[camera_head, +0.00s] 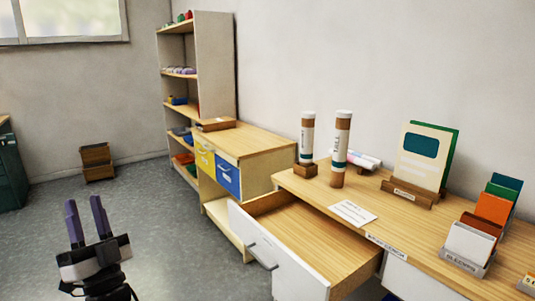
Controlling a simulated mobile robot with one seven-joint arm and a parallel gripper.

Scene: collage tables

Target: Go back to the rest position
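My gripper (83,202) is at the lower left of the head view, pointing up over the grey floor. Its two dark purple fingers stand apart with nothing between them, so it is open and empty. It is well to the left of the desk (370,222) and its pulled-out white drawer (285,262), touching neither.
The open drawer looks empty and juts toward the floor. Two tubes (341,150) (307,138), a card stand (408,193) and card holders (470,240) are on the desk. A shelf (215,65), a crate (97,160) and a green cabinet (10,168) stand farther back. Floor around my gripper is clear.

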